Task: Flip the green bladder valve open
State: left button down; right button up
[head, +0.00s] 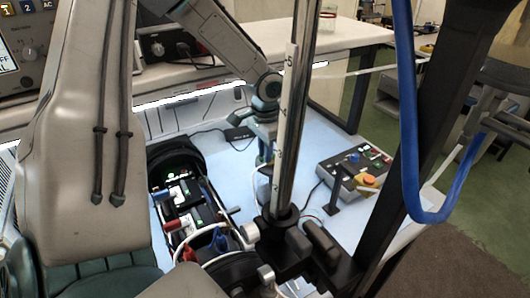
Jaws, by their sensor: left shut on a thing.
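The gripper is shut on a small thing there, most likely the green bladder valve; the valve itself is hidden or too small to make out. Thin white tubing hangs just below the fingers. My right gripper is not in view.
A black clamp base (285,245) carries the cylinder. An open black case (185,195) with leads lies left on the pale blue bench. A control box (355,172) with a yellow-orange knob stands right. A blue hose (408,130) loops at the right, beside a dark post.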

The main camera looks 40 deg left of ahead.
pick_arm(q)
jog(key=c, duration=1.5)
grip_release()
jog(key=shift+o, duration=0.3)
jog(key=shift+r, duration=0.1)
notch_tip(320, 180, up, 11)
jog(key=b, duration=0.2)
